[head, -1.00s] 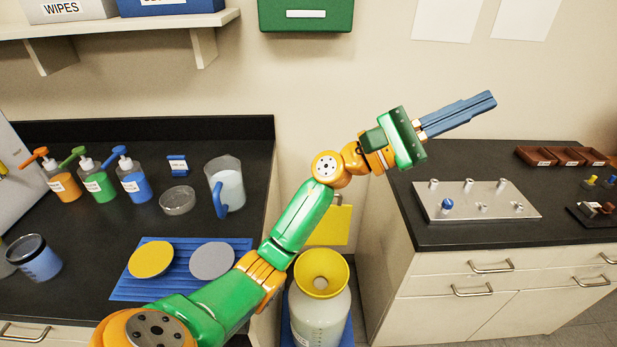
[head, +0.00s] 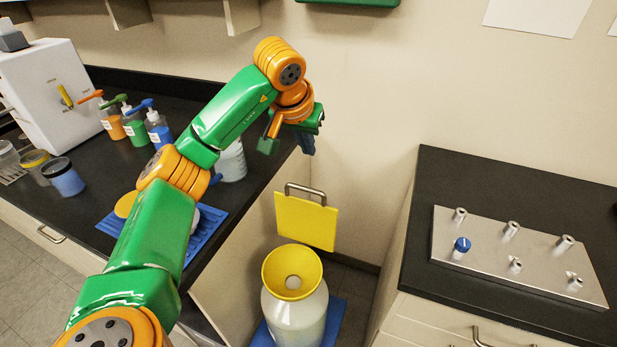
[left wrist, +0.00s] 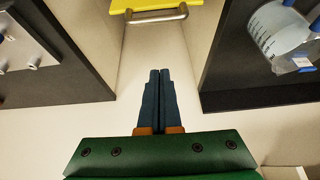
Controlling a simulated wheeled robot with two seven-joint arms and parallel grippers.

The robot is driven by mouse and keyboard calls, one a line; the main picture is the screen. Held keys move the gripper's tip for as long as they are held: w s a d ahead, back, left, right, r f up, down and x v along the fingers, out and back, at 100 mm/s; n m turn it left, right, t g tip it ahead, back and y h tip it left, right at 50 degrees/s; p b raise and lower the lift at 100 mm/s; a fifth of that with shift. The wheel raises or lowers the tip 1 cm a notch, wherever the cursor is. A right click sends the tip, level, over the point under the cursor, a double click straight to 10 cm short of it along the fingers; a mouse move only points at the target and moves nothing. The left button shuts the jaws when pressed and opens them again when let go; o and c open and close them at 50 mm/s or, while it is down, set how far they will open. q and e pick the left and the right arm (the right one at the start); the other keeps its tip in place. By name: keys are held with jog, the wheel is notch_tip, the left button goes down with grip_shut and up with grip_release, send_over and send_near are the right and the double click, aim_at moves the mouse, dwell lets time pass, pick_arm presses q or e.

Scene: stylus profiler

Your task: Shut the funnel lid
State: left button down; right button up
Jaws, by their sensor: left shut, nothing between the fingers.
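The yellow funnel (head: 292,273) sits in the mouth of a whitish bottle (head: 296,310) on the floor between the two benches. Its square yellow lid (head: 306,222) stands raised behind the funnel, with a metal bar handle along its top edge. In the left wrist view the lid (left wrist: 165,5) and its handle (left wrist: 157,14) show at the top edge. My left gripper (head: 308,146) points down above and behind the lid, apart from it. In the left wrist view its blue fingers (left wrist: 157,75) are together and empty. My right gripper is not in view.
A metal plate with pegs and a blue knob (head: 462,244) lies on the right bench (head: 440,180). The left bench holds pump bottles (head: 135,130), a jug (head: 232,162) and a blue mat (head: 208,225). The bottle stands on a blue base (head: 335,320) in the narrow gap.

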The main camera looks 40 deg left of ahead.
pick_arm(q)
jog(key=p+x, duration=0.2)
jog(key=x, duration=0.7)
jog(key=s, duration=0.2)
jog(key=s+p, duration=0.1)
jog(key=s, duration=0.1)
jog(key=shift+s+d+f, duration=0.2)
jog(key=shift+d, duration=0.05)
jog(key=shift+w, duration=0.15)
jog(key=shift+f, duration=0.1)
